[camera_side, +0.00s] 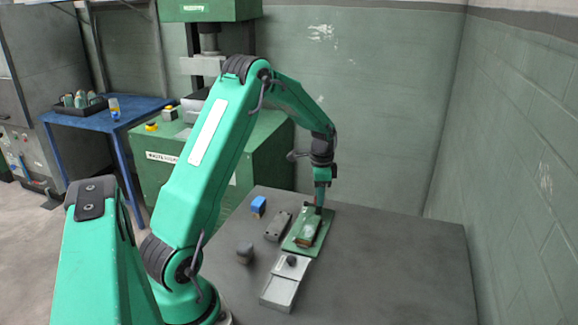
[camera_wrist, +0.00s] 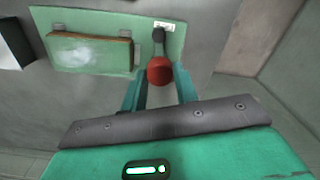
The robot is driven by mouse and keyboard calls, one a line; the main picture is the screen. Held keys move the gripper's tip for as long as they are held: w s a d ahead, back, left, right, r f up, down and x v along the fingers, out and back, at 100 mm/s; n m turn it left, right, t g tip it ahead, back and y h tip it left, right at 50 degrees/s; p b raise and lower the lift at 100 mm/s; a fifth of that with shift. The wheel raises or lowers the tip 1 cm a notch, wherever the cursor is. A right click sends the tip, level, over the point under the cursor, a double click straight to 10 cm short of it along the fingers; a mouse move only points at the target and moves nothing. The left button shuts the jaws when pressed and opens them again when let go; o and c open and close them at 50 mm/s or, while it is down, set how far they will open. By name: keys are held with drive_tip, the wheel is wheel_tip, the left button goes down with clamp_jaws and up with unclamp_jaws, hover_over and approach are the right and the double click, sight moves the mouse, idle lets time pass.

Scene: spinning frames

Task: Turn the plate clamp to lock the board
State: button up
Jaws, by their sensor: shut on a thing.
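The green base plate (camera_side: 291,246) lies on the grey table, and its bare green end shows in the wrist view (camera_wrist: 176,42). The board (camera_side: 308,231), with brown edges and a whitish patch, lies on the plate; it also shows in the wrist view (camera_wrist: 88,54). The plate clamp (camera_wrist: 158,70) is a dark lever with a red knob, beside the board's right end in the wrist view. My gripper (camera_side: 319,208) is down at the plate's far end. Its two teal fingers (camera_wrist: 159,78) are shut on the red knob. The side view hides the knob.
A blue block (camera_side: 258,205), a dark grey block (camera_side: 278,226) and a dark round knob (camera_side: 245,250) stand left of the plate. A light grey box (camera_side: 280,289) stands in front. The table's right side (camera_side: 400,265) is clear up to the green wall.

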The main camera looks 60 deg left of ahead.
drive_tip(key=n, duration=0.7)
drive_tip(key=shift+n, duration=0.4)
drive_tip(key=n, duration=0.4)
drive_tip(key=shift+n, duration=0.3)
drive_tip(key=n, duration=0.3)
drive_tip(key=shift+n, duration=0.4)
drive_tip(key=shift+r, duration=0.1)
drive_tip(key=o, duration=1)
drive_tip(key=shift+c, duration=0.2)
